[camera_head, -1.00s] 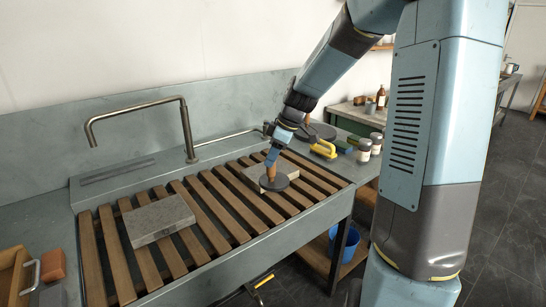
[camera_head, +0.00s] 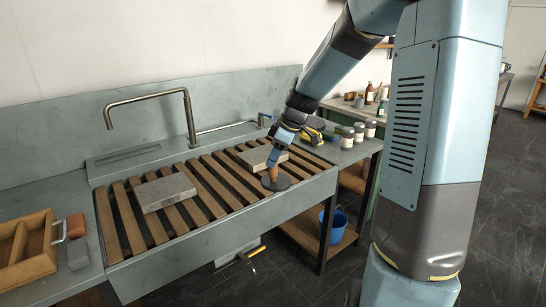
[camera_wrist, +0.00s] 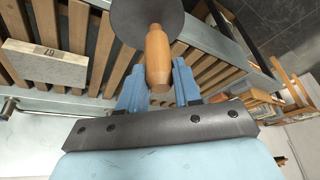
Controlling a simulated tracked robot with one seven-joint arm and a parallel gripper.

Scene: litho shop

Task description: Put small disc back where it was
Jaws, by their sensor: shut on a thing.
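The small disc (camera_head: 277,183) is a dark grey round plate with an upright wooden handle (camera_head: 273,171). My gripper (camera_head: 274,164) is shut on that handle from above. The disc hangs over the front right part of the slatted rack, by the sink's front rim; I cannot tell whether it touches. In the wrist view the disc (camera_wrist: 148,20) and handle (camera_wrist: 158,58) show beyond my gripper (camera_wrist: 158,84), with a blue finger on either side of the handle. The disc's underside is hidden.
A pale stone slab (camera_head: 258,158) lies on the slats behind the disc; another slab (camera_head: 165,192) lies left. The tap (camera_head: 188,115) stands at the back. Several jars (camera_head: 359,131) stand on the right ledge. A wooden tray (camera_head: 30,250) is at left; a blue bucket (camera_head: 334,222) is below.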

